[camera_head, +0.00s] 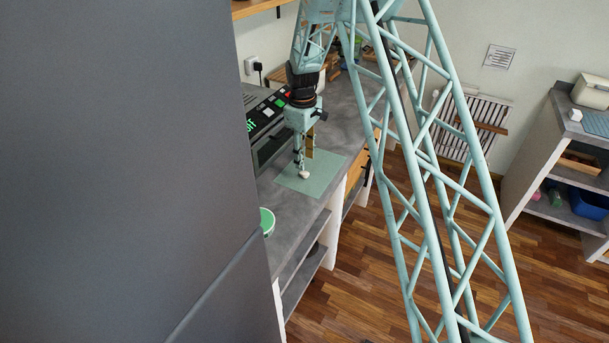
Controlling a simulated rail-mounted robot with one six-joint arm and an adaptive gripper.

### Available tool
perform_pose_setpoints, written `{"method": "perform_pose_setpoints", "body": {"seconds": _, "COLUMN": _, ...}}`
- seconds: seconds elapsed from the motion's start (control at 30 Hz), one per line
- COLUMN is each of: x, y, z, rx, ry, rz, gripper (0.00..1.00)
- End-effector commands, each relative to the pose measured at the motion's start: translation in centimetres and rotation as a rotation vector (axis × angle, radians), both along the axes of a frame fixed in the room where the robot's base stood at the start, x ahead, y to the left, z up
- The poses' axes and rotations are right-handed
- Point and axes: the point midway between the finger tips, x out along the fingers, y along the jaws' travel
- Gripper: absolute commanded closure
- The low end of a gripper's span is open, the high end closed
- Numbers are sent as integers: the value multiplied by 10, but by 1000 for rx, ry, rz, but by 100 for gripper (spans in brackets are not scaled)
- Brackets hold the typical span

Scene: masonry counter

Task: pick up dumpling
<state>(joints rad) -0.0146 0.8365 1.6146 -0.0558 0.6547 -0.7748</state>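The dumpling (304,174) is a small whitish lump at the pale green mat (325,176) on the grey counter. My gripper (301,165) points down from the arm, with its fingertips right at the top of the dumpling. At this size I cannot tell whether the fingers touch it or are closed on it. I also cannot tell whether the dumpling rests on the mat or is slightly above it.
A green-rimmed bowl (267,221) stands at the near end of the counter (295,205). A dark appliance with lit green digits (251,125) stands along the wall side. A large grey panel (120,170) blocks the left. A shelf unit (555,140) stands far right.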

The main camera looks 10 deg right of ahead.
Motion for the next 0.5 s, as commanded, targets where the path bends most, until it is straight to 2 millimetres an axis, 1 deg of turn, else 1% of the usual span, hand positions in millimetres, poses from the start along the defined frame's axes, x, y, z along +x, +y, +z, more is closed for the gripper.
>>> {"method": "perform_pose_setpoints", "body": {"seconds": 0.1, "x": 0, "y": 0, "z": -11, "rx": 0, "ry": 3, "rz": 0, "gripper": 64}}
{"method": "perform_pose_setpoints", "body": {"seconds": 0.2, "x": 0, "y": -1, "z": -16, "rx": 0, "ry": 1, "rz": 0, "gripper": 64}}
{"method": "perform_pose_setpoints", "body": {"seconds": 0.5, "x": 0, "y": -1, "z": -18, "rx": 0, "ry": 0, "rz": 0, "gripper": 64}}
